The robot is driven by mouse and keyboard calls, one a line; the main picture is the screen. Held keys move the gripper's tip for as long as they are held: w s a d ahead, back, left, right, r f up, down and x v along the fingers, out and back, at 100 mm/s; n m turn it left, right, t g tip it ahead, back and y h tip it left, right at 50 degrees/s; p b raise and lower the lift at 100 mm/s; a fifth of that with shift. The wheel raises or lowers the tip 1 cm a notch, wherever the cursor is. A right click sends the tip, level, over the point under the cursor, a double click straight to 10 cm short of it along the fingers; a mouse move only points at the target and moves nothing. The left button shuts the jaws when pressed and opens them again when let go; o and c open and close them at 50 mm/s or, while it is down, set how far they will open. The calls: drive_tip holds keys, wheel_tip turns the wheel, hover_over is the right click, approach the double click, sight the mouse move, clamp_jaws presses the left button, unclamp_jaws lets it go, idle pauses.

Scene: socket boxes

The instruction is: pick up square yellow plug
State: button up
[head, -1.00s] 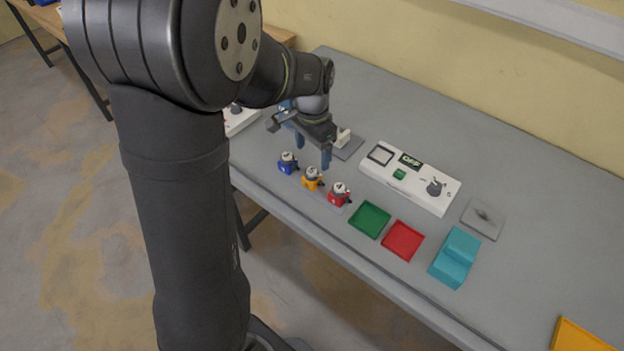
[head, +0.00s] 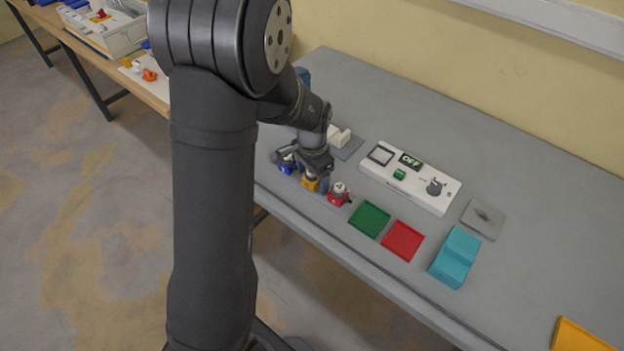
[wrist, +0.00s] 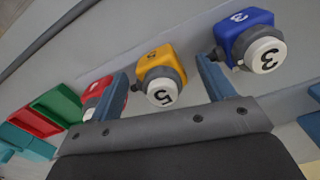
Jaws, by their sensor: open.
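The square yellow plug (wrist: 153,61) has a dark collar and a white cap marked 5. In the wrist view it sits between the two blue fingers of my gripper (wrist: 163,80), which is open, with space on both sides of the plug. In the head view the yellow plug (head: 310,184) is partly hidden under my gripper (head: 306,178). It stands in a row between a blue plug (wrist: 240,32) marked 3 and a red plug (wrist: 97,92). My left finger in the wrist view partly covers the red plug.
A white box with an OFF display (head: 409,187) stands behind the row. A green tray (head: 370,219), a red tray (head: 403,241) and a teal stepped block (head: 455,257) lie to the right. Neighbouring plugs are close to my fingers. The table's right part is mostly clear.

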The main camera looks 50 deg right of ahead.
drive_tip(key=c, duration=1.1)
drive_tip(key=shift+r, duration=0.1)
